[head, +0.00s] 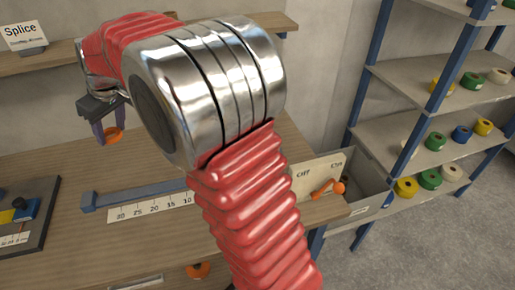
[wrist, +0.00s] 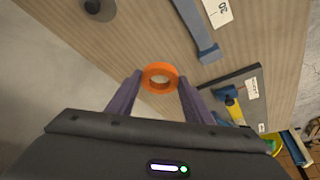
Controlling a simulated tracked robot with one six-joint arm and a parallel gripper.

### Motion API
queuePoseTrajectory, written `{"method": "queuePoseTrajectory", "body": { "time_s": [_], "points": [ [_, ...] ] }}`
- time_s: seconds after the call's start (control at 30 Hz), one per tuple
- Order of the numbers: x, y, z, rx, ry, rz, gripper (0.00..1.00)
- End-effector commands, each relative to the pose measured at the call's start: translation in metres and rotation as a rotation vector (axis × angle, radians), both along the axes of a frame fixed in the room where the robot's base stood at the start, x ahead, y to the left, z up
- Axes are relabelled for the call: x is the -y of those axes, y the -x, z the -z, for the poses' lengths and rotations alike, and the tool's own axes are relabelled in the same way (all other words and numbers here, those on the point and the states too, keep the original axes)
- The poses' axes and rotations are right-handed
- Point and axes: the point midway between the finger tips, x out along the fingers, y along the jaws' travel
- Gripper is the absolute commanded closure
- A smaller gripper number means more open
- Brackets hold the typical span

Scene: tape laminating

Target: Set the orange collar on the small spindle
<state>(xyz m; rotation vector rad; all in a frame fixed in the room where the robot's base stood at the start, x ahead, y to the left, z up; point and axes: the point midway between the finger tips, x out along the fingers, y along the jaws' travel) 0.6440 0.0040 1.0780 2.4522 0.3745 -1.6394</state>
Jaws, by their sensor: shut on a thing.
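The orange collar (wrist: 160,87) is a ring held between the tips of my gripper's two purple-grey fingers (wrist: 160,78) in the wrist view. In the head view my gripper (head: 107,133) is at the upper left, above the wooden bench, with the collar (head: 113,136) at its fingertips. The collar appears clear of the bench top. A dark round knob on a grey disc (wrist: 105,12) shows at the top left of the wrist view; I cannot tell whether it is the small spindle. No spindle shows clearly in the head view, where my arm hides part of the bench.
A blue bar with a numbered scale (head: 150,207) lies along the bench. A dark board with blue and yellow parts (head: 32,215) is at the left. An OFF/ON panel with an orange lever (head: 325,187) stands at right. Shelves with tape rolls (head: 430,130) are farther right.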

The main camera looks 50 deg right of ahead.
Motion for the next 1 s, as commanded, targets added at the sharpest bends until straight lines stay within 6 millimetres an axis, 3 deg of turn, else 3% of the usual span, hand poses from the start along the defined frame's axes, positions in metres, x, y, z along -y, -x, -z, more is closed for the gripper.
{"method": "queuePoseTrajectory", "body": {
  "time_s": [0.17, 0.27, 0.67, 1.0],
  "points": [
    [0.018, 0.003, 0.001, -0.004, 0.002, 0.006, 0.75],
    [0.042, 0.009, 0.004, -0.009, 0.007, 0.01, 0.75],
    [0.173, 0.062, 0.018, -0.035, 0.012, 0.019, 0.75],
    [0.269, 0.129, 0.028, -0.036, 0.007, 0.023, 0.75]
  ]
}}
